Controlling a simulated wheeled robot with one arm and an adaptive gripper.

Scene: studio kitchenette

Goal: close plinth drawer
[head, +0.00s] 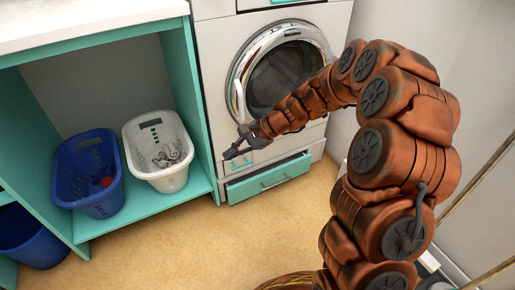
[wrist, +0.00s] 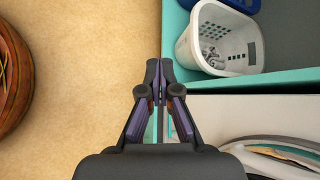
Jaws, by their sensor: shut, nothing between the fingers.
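The plinth drawer (head: 268,180) has a teal front with a handle, at the foot of the white washing machine (head: 225,60) in the head view. It stands partly pulled out, with its front ahead of the machine's base. My gripper (head: 230,155) is shut and empty, in front of the machine above the drawer's left end. In the wrist view my gripper (wrist: 158,65) points away with its tips together over the floor beside the teal shelf. A teal strip shows between the fingers, probably the drawer front; the rest is hidden by the gripper. I cannot tell any contact.
A teal cabinet (head: 140,215) left of the machine holds a blue basket (head: 90,185) and a white basket (head: 160,165). A dark blue bin (head: 35,240) stands at the lower left. Tan floor (head: 170,255) in front of the drawer is clear.

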